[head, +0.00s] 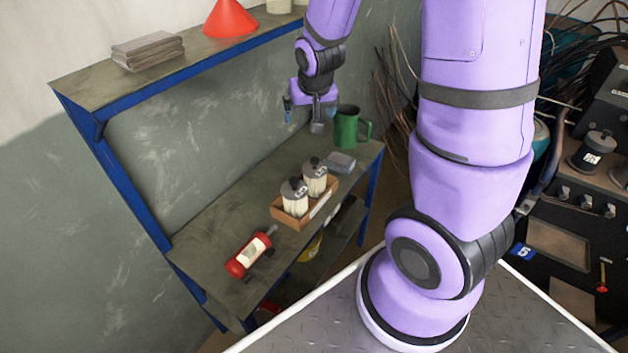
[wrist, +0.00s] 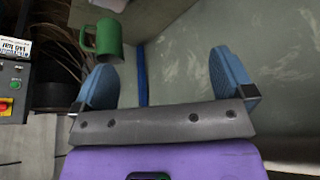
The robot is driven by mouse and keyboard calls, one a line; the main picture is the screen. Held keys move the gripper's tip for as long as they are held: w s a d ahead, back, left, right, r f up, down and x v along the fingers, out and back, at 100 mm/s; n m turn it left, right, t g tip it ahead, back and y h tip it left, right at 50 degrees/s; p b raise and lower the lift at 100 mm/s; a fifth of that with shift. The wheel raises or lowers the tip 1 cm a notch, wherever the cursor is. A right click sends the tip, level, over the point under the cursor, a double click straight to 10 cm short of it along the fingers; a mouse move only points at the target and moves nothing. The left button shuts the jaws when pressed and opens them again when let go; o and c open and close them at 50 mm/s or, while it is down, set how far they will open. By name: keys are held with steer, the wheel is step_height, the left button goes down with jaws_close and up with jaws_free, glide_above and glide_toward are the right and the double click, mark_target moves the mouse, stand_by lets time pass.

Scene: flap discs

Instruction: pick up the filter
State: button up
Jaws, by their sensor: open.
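Two filter-like canisters with cream bodies and dark caps stand upright in a shallow brown box on the workbench in the head view: the left canister (head: 294,198) and the right canister (head: 314,178). A similar dark-capped canister (head: 593,150) stands on the dark unit at the far right. I cannot tell which one is the filter meant. My gripper (head: 302,114) is above the back of the bench, near the green mug and apart from the canisters. In the wrist view my gripper (wrist: 164,78) has its blue fingers wide apart with nothing between them. No canister shows in the wrist view.
The box (head: 291,219) sits near the bench's front edge. A green mug (head: 346,128) stands behind it, also in the wrist view (wrist: 104,40). A grey-blue item (head: 340,162) and a red bottle (head: 249,254) lie on the bench (head: 213,228). An upper shelf (head: 185,75) overhangs.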

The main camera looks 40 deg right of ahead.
glide_toward(315, 159)
steer(key=x, duration=0.3)
steer(key=shift+m+h, duration=0.3)
steer(key=shift+m, duration=0.1)
steer(key=shift+a+x, duration=0.2)
steer(key=shift+x, duration=4.65)
steer(key=shift+s+f, duration=0.1)
steer(key=c, duration=1.1)
steer(key=shift+c, duration=0.2)
